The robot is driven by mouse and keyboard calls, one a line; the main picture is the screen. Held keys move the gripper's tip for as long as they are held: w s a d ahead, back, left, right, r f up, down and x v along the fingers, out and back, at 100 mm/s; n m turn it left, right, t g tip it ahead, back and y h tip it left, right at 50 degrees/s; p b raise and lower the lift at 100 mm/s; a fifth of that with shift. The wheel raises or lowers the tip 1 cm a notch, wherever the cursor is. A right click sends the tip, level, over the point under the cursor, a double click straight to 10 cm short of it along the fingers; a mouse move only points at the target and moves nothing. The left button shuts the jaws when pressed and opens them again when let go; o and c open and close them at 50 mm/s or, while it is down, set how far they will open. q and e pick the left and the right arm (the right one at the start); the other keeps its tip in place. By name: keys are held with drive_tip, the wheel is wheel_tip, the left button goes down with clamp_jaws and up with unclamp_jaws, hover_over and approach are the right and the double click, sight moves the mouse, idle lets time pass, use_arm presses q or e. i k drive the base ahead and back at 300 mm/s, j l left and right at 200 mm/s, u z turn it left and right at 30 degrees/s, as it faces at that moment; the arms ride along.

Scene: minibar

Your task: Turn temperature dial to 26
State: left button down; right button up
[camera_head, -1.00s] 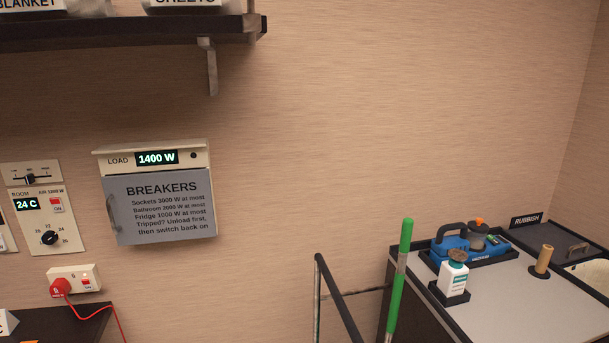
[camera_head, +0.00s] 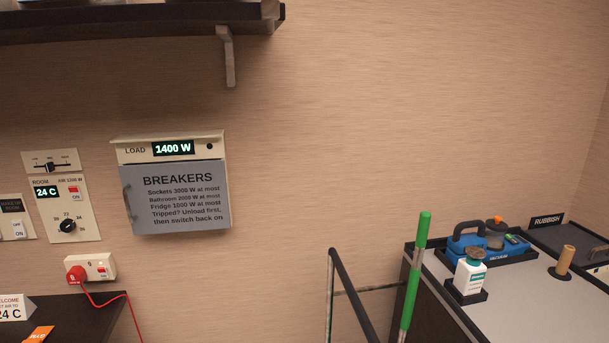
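The temperature dial (camera_head: 67,226) is a small black knob on the white room panel (camera_head: 60,208) on the wall at the left. Small numbers ring the knob; the exact one it points at is too small to tell. The panel's display (camera_head: 47,192) reads 24 C. A red switch (camera_head: 74,189) marked ON sits beside the display. Neither of my grippers shows in the head view.
A slider panel (camera_head: 50,162) is above the room panel. The breaker box (camera_head: 175,185), reading 1400 W, hangs to its right. A socket with a red plug (camera_head: 77,275) and a dark counter (camera_head: 95,318) are below. A cart (camera_head: 520,300) stands at right.

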sight(67, 225)
drive_tip(key=u, duration=1.4)
